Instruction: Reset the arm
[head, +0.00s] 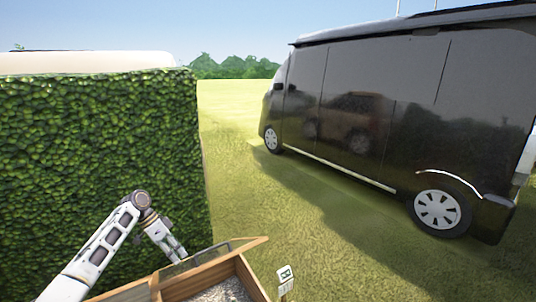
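My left arm (97,245) comes in from the lower left, white with dark panels. It bends at a raised joint and slopes down to the right. My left gripper (179,257) is at the low end of the arm, by the rim of a wooden box. It is small and dark there, and its fingers cannot be made out. I see nothing held. My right gripper is out of view.
The wooden box (201,278) at the bottom has compartments, one with grey gravel-like filling (222,292). A small white sign (285,274) stands beside it. A tall hedge (95,150) fills the left. A black van (390,110) stands right. Grass (300,240) lies open between them.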

